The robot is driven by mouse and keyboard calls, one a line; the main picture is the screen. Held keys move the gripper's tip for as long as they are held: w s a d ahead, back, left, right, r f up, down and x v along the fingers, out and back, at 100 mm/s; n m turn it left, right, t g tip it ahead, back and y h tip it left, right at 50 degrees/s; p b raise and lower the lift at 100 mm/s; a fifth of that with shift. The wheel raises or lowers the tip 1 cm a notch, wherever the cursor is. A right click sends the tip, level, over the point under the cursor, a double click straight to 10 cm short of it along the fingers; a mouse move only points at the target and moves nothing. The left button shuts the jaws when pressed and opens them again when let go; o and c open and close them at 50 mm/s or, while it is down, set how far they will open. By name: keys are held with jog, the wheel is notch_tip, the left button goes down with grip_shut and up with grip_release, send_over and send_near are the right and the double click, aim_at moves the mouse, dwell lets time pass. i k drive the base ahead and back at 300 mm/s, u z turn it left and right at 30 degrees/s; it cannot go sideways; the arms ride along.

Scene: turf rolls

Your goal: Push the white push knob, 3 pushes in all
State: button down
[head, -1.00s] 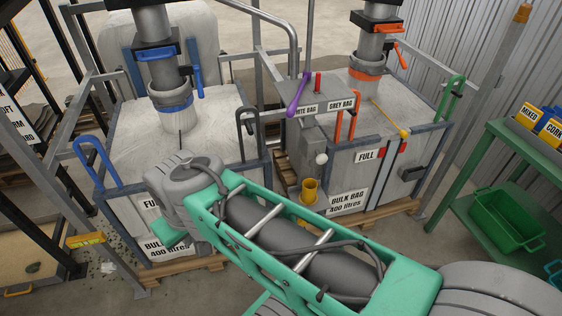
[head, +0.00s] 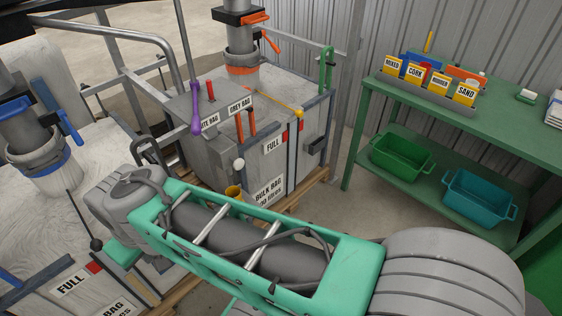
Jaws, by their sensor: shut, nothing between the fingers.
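The white push knob (head: 238,163) is a small round ball on the front of the grey metal dispenser box (head: 186,107) between the two bulk bags. It shows clear of my arm in the head view. A yellow cup (head: 233,191) is just below it, its lower part hidden by my arm. My green and grey arm crosses the foreground below the knob. My gripper itself does not show. I cannot tell from this view how far the knob is pressed in.
A purple-handled lever (head: 196,118) and a red knob (head: 210,89) are on the dispenser. A grey bag marked FULL (head: 273,144) stands right of it. At right is a green shelf (head: 500,132) with labelled boxes above and a green bin (head: 402,155) and teal bin (head: 478,196) below.

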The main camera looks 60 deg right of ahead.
aim_at(238, 164)
jog(key=z, duration=1.45)
jog(key=i, duration=0.5)
jog(key=k, duration=0.5)
jog(key=u, duration=1.2)
jog(key=k, duration=0.65)
jog(key=z, duration=0.25)
jog(key=i, duration=1)
